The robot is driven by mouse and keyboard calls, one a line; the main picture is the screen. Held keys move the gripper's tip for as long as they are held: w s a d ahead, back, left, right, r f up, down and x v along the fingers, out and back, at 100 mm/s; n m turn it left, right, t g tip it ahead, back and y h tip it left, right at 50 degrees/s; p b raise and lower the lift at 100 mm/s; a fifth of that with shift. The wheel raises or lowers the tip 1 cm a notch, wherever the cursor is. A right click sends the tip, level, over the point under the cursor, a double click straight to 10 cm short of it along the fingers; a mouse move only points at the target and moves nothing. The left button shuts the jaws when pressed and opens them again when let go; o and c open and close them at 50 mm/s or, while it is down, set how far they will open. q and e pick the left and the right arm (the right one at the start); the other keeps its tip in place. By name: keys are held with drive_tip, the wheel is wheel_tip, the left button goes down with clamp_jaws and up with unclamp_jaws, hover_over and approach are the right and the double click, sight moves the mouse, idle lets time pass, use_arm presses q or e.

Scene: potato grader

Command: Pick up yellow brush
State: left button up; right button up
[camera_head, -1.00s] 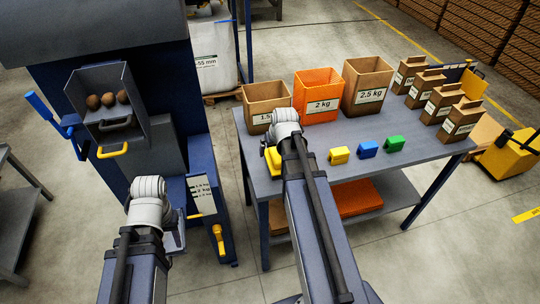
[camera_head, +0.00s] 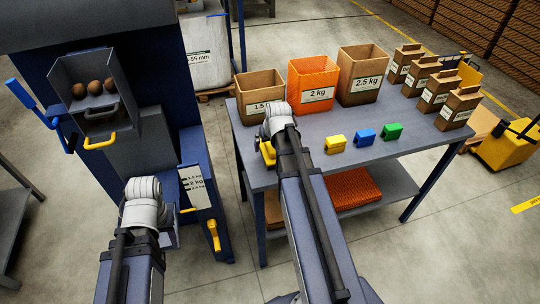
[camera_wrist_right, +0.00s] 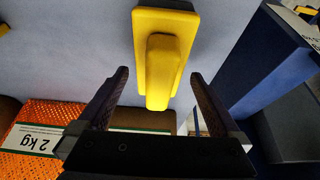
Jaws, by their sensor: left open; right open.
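The yellow brush (camera_head: 267,153) lies on the near left corner of the grey table, partly hidden behind my right gripper (camera_head: 275,125). In the right wrist view the brush (camera_wrist_right: 160,65) shows a rectangular base and a raised handle. My right gripper (camera_wrist_right: 158,76) is open there, one finger on each side of the handle's end, with visible gaps. Whether the fingers are level with the handle in height is hard to tell. My left gripper (camera_head: 143,195) is by the blue machine, away from the brush; its fingers are hidden.
An orange 2 kg crate (camera_head: 314,84) and cardboard boxes stand behind. The blue machine (camera_head: 190,160) with a potato tray (camera_head: 98,90) is at left.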

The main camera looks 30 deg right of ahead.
drive_tip(key=b+x, duration=0.1)
drive_tip(key=x, duration=0.2)
drive_tip(key=shift+b, duration=0.4)
use_arm(q)
wheel_tip(320, 180, down, 3)
drive_tip(key=shift+r, duration=0.2)
use_arm(e)
drive_tip(key=shift+s+r, duration=0.1)
drive_tip(key=shift+c, duration=0.4)
drive_tip(key=c, duration=1.4)
use_arm(q)
drive_tip(key=shift+r, duration=0.1)
use_arm(e)
drive_tip(key=shift+r, duration=0.1)
wheel_tip(320, 180, up, 10)
drive_tip(key=p, duration=1)
use_arm(q)
wheel_tip(320, 180, up, 10)
